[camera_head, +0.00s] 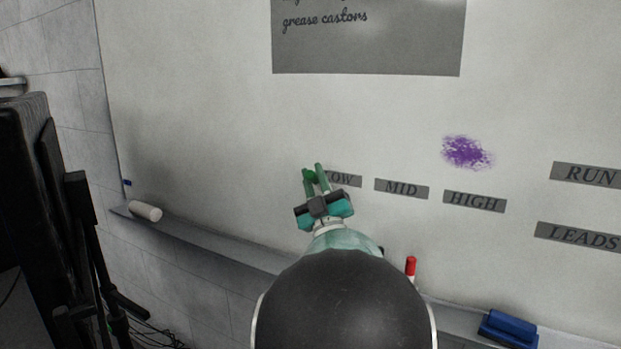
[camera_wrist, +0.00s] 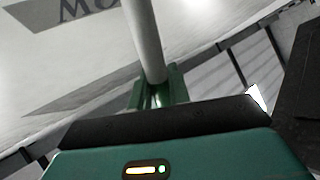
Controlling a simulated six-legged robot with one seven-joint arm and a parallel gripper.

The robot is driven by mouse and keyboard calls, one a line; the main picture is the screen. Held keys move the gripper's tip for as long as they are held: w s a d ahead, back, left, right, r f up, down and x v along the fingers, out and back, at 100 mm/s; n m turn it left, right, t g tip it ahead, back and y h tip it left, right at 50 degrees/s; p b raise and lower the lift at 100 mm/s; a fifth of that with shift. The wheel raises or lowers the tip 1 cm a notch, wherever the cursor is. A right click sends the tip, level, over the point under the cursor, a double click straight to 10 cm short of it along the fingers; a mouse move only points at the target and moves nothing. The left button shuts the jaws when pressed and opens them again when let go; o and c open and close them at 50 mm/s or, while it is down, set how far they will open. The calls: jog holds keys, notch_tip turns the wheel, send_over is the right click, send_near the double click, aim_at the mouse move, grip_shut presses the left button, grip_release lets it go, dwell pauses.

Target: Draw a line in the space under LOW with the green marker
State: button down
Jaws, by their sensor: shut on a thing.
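My gripper (camera_head: 313,175) is at the whiteboard, at the left end of the grey LOW label (camera_head: 346,181), and covers its first letter. Its green fingers are shut on the marker, whose green end (camera_head: 310,178) shows between the fingertips. In the wrist view the marker's pale grey barrel (camera_wrist: 145,40) rises from between the fingers (camera_wrist: 155,96). The board under LOW is partly hidden by my gripper and arm. I cannot tell whether the marker touches the board.
MID (camera_head: 401,189) and HIGH (camera_head: 474,202) labels lie to the right, with a purple scribble (camera_head: 466,152) above HIGH. The tray (camera_head: 215,240) below holds a white cylinder (camera_head: 145,210), a red-capped marker (camera_head: 410,268) and a blue eraser (camera_head: 508,329). Dark equipment (camera_head: 30,190) stands at left.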

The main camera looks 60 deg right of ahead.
jog(key=shift+s+d, duration=0.1)
jog(key=shift+s, duration=0.15)
jog(key=shift+s, duration=0.7)
jog(key=shift+s+d, duration=0.1)
jog(key=shift+s, duration=0.5)
jog(key=shift+s, duration=0.7)
jog(key=shift+s, duration=0.1)
jog(key=shift+s+d, duration=0.1)
jog(key=shift+s, duration=0.45)
